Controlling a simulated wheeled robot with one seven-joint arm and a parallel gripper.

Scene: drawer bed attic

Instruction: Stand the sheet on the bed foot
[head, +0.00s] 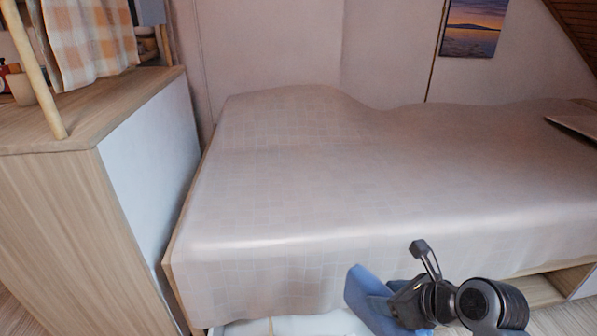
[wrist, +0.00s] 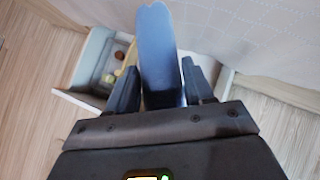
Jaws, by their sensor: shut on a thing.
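My gripper (head: 408,292) is low in front of the bed's near long side in the head view. It is shut on a blue, flat, slab-like thing, seemingly the folded sheet (head: 366,286). In the wrist view the blue sheet (wrist: 157,50) stands out lengthwise between the two fingers of my gripper (wrist: 158,78). The bed (head: 320,180) has a pale checked cover that hangs over its near edge. Nothing stands on the left part of the bed. Which end is the foot, I cannot tell.
An open drawer (wrist: 92,58) with small round things inside lies below the bed's edge. A wooden cabinet (head: 70,200) stands close against the bed's left end. A flat brown thing (head: 575,124) lies on the bed at far right. Wooden floor (wrist: 35,80) is clear at left.

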